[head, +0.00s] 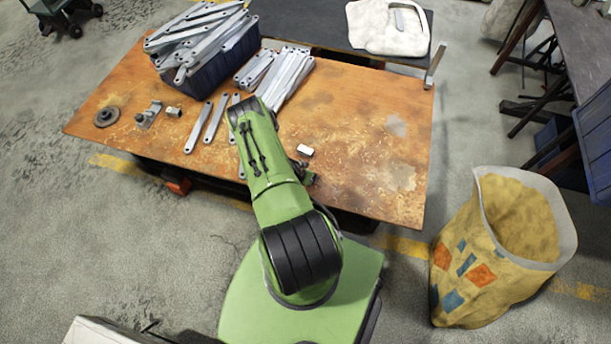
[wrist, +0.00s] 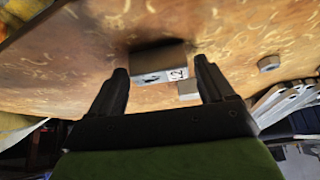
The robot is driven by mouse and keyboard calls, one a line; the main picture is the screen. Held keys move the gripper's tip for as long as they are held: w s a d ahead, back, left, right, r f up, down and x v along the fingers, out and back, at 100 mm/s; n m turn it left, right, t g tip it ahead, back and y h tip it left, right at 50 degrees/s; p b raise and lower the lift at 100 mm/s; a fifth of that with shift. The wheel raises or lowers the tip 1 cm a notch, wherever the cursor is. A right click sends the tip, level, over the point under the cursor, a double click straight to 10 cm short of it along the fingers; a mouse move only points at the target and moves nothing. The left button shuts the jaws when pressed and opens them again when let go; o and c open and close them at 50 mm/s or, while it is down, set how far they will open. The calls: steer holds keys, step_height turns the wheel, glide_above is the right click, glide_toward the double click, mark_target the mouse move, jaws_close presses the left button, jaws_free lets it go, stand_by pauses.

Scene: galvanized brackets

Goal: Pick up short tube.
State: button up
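A small pale cylinder that looks like the short tube (head: 173,112) lies on the left part of the orange worktable, beside a small metal bracket piece. My gripper (wrist: 161,70) is open in the wrist view, its two black fingers apart. A small grey box with a printed label (wrist: 158,60) shows in the gap between the fingertips; I cannot tell whether they touch it. A small round grey piece (wrist: 269,63) stands to the right in the wrist view; I cannot tell if it is the tube.
On the worktable (head: 375,160) are a dark disc (head: 106,116), a small white block (head: 305,150), and loose galvanized strips (head: 278,75). A dark blue crate (head: 215,78) heaped with strips stands at the back left. The table's right side is mostly clear. A yellow sack (head: 470,270) stands right.

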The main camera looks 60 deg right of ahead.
steer(key=c, duration=0.9)
